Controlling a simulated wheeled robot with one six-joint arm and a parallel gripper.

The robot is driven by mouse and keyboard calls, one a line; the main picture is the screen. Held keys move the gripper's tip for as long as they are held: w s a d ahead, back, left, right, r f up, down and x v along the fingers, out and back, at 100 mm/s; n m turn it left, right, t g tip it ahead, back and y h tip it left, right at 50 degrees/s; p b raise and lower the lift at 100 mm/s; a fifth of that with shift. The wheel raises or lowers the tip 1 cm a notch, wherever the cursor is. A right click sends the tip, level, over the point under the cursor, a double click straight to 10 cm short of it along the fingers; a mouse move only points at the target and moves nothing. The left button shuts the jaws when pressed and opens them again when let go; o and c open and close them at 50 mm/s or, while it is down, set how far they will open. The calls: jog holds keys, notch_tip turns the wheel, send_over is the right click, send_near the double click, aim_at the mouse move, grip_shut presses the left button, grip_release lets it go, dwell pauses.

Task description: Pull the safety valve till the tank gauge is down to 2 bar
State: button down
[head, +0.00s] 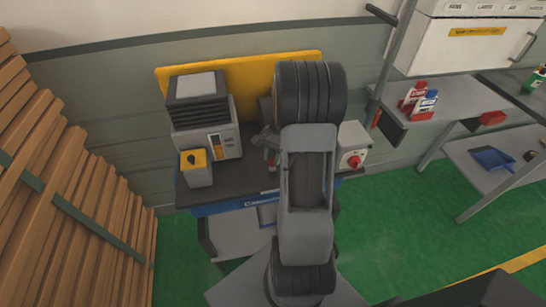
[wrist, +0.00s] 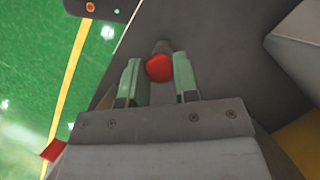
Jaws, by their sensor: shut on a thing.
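My gripper (wrist: 157,69) is shut on a small red knob (wrist: 159,66), with one pale green finger on each side. A dark stem shows just beyond the knob. The knob looks like the safety valve's pull, but its fitting is mostly hidden. In the head view, my gripper (head: 267,146) is over the dark top of the compressor (head: 238,189), just left of my arm. My arm covers the middle of the machine. I cannot make out the tank gauge or its reading in either view.
A grey unit (head: 205,115) and a yellow-topped box (head: 196,172) stand on the compressor's left. A grey box with a red knob (head: 354,161) is on its right. Wooden slats (head: 60,180) rise at left. Shelves (head: 450,105) stand right. Green floor is open at front right.

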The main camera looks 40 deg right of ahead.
jog(key=c, duration=0.9)
grip_release()
jog(key=shift+o, duration=0.2)
jog(key=shift+r, duration=0.1)
jog(key=v, duration=1.3)
jog(key=shift+d+r+b, duration=0.2)
jog(key=shift+r+b, duration=0.15)
jog(key=shift+w, duration=0.15)
jog(key=s+a+n+t+h, duration=0.1)
jog(key=s+a+n+t, duration=0.1)
jog(key=a, duration=0.5)
jog(key=s+a+n+t+h, duration=0.1)
jog(key=s+a+n, duration=0.2)
jog(key=a+n, duration=0.4)
jog(key=s+a+n+t+h, duration=0.2)
jog(key=a+n, duration=0.3)
jog(key=a, duration=0.4)
jog(key=shift+s+a+r+t, duration=0.25)
jog(key=shift+s+r+t, duration=0.1)
jog(key=shift+s, duration=0.5)
